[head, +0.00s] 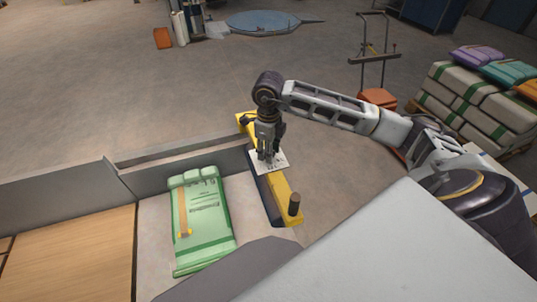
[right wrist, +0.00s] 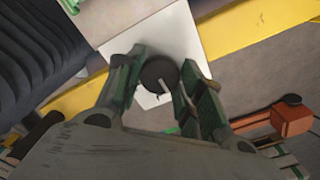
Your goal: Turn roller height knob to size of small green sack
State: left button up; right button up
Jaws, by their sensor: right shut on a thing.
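A dark round knob (right wrist: 160,75) with a pale pointer line sits on a white scale plate (head: 272,164) fixed to a yellow bar (head: 286,200). In the right wrist view the white plate (right wrist: 150,40) is behind the knob. My right gripper (head: 267,156) points down over the plate. In the right wrist view its two fingers (right wrist: 160,88) are on either side of the knob, shut on it. The plate's markings are too small to read. A green sack (head: 205,220) lies flat on the bed left of the bar. My left gripper is not in view.
A dark upright handle (head: 294,204) stands at the near end of the yellow bar. A grey wall (head: 115,185) edges the bed, with wooden boards (head: 75,250) at left. Stacked sacks (head: 470,105) and a hand truck (head: 374,55) stand at right. Open floor lies beyond.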

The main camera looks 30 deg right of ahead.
jog(key=n+b, duration=0.2)
jog(key=shift+f+n, duration=0.1)
jog(key=shift+n, duration=0.3)
jog(key=shift+n+b, duration=0.9)
jog(key=shift+b, duration=0.05)
jog(key=shift+n+b, duration=0.35)
jog(key=shift+n, duration=0.15)
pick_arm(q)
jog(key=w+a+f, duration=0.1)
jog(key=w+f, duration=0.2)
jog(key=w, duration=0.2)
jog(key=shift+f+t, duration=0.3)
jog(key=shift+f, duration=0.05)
pick_arm(e)
jog(key=o, duration=0.9)
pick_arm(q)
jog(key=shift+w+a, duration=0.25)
pick_arm(e)
jog(key=shift+o, duration=0.6)
